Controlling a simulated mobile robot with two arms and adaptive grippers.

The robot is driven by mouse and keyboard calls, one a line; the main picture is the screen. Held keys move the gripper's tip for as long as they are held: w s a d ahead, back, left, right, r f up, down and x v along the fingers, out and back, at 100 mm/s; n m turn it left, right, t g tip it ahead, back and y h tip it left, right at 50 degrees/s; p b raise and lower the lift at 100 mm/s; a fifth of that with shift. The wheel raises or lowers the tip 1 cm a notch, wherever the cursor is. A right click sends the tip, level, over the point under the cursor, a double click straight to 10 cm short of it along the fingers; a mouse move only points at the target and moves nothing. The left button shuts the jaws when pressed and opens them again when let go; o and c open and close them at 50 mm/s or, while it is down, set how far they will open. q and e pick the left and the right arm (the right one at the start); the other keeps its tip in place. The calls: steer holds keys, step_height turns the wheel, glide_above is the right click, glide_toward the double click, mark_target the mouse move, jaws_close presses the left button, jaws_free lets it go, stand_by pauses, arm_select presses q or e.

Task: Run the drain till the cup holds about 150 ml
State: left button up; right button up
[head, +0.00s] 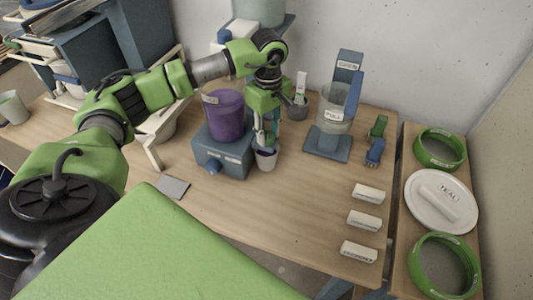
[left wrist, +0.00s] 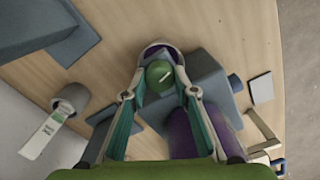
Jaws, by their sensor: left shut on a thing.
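A clear bucket of purple glaze (head: 225,118) stands on a blue-grey block (head: 228,158). A small whitish cup (head: 265,160) is at the block's right side, below my left gripper (head: 265,143). In the left wrist view, the gripper (left wrist: 160,88) points down and its fingers are closed on a round green knob (left wrist: 160,73) with a white mark. The cup's rim (left wrist: 158,45) shows just beyond the knob, with purple inside. The knob and fingers hide part of the cup, so I cannot read its level. My right gripper is not in view.
A clear jug (head: 334,108) labelled FULL stands on a blue-grey stand (head: 328,145) to the right. Several white labelled blocks (head: 364,220) lie at the table's right. Green rings (head: 440,148) and a white lid (head: 425,205) lie on the side table. The table's front middle is mostly clear.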

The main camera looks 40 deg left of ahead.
arm_select(q)
steer(key=shift+f, duration=0.1)
steer(key=shift+f+m+b, duration=0.1)
steer(key=shift+m+b, duration=0.35)
steer(key=shift+m, duration=0.85)
steer(key=shift+m+b, duration=0.4)
steer(key=shift+m, duration=0.1)
steer(key=o, duration=1.1)
